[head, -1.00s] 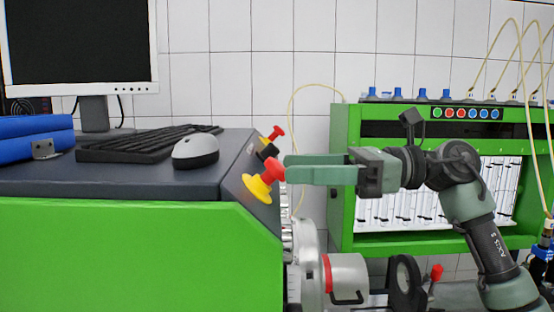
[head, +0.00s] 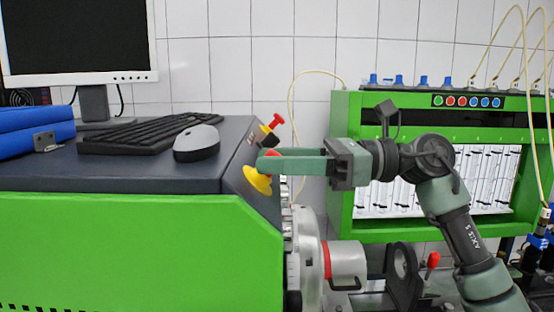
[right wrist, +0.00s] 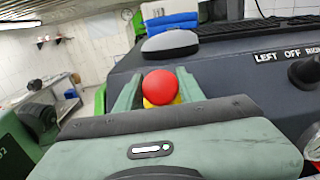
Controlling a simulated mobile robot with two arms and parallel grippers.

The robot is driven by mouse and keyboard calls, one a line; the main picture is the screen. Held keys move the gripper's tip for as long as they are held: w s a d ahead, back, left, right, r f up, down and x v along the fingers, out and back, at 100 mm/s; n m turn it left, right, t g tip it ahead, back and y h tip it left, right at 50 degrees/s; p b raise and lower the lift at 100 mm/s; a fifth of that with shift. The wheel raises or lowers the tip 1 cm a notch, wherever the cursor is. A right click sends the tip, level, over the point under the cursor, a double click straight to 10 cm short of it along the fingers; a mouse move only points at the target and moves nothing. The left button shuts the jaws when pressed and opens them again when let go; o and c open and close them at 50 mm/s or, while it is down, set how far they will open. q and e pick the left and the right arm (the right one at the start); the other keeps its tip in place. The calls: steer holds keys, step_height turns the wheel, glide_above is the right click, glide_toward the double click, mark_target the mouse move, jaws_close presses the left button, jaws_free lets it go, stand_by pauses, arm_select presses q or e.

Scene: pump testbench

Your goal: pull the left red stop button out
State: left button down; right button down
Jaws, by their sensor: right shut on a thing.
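The near red stop button (head: 272,153) sits on a yellow base (head: 257,181) on the sloped end face of the dark console. My right gripper (head: 266,162) comes in from the right with its fingers around the red head, which they mostly hide in the head view. In the right wrist view the red head (right wrist: 160,86) sits between the two green fingers, with a little yellow showing beside it. The gripper is shut on it. A second red stop button (head: 277,120) on a yellow base stands farther back on the same face. My left gripper is not in view.
A black knob (right wrist: 306,72) with a LEFT OFF RIGHT label is on the console face. A mouse (head: 196,143) and keyboard (head: 150,134) lie on the console top. A green test cabinet (head: 345,195) stands behind my right arm. A motor (head: 346,264) is below.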

steer(key=shift+d+r, duration=0.55)
steer(key=shift+r, duration=0.15)
steer(key=c, duration=0.9)
jaws_free()
steer(key=shift+d, duration=0.1)
steer(key=shift+d+f+b, duration=0.2)
steer(key=shift+d+b, duration=0.1)
steer(key=shift+b, duration=0.15)
steer(key=d+b, duration=0.2)
steer(key=d, duration=0.5)
steer(key=shift+r+b, duration=0.15)
steer(key=shift+b, duration=0.15)
